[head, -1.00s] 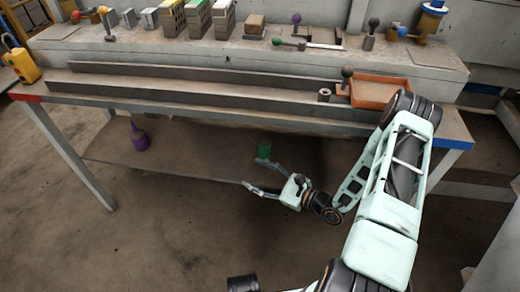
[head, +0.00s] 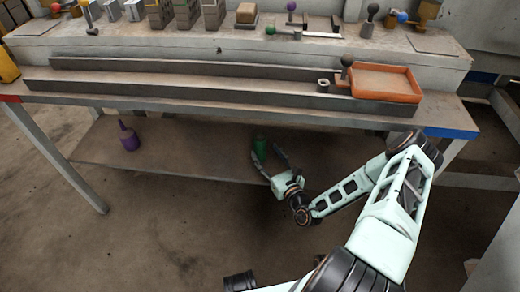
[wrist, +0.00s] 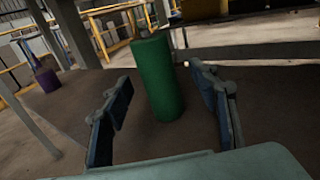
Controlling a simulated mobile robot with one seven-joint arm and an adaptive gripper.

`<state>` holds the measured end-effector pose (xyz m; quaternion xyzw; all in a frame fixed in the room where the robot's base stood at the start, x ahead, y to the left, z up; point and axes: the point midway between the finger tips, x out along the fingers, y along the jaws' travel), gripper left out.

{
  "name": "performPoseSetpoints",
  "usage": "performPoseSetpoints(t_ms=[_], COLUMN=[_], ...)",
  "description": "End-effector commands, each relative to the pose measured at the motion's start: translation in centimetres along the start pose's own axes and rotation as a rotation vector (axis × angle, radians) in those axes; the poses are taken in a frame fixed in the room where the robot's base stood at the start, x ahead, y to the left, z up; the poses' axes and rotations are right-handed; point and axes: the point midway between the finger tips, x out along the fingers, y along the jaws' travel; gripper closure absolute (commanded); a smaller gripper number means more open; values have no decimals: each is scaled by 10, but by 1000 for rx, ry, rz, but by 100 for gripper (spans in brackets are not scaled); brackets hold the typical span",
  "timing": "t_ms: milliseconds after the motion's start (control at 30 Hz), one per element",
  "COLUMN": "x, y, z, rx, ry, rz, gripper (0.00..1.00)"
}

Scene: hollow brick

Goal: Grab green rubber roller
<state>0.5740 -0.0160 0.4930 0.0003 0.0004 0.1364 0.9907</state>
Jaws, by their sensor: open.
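The green rubber roller (head: 261,145) stands on the lower shelf under the workbench. In the wrist view it is a dark green upright cylinder (wrist: 157,78), slightly tilted in the picture. My gripper (head: 270,153) is open in front of the roller at the shelf, its fingers spread towards the roller's two sides. In the wrist view the fingers (wrist: 165,105) show one on the left and one on the right, with the roller between them in the picture. A gap shows on each side, and I cannot tell how deep the roller lies between the fingers.
A purple bottle-like object (head: 129,137) stands on the lower shelf (head: 185,160) to the left, and it also shows in the wrist view (wrist: 47,80). The workbench edge (head: 215,104) runs above my gripper. An orange tray (head: 386,82) sits on top. The shelf between is clear.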

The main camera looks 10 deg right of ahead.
Motion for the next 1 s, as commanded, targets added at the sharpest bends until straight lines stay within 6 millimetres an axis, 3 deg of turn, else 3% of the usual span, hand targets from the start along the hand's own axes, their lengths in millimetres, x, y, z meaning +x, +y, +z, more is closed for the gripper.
performPoseSetpoints(t_ms=[333,600,1000], x=[45,49,49], y=[4,4,4], z=[-4,-2,-2], rx=[-2,-1,-1], ry=[-2,-1,-1], rz=[1,1,1], gripper=[46,47,91])
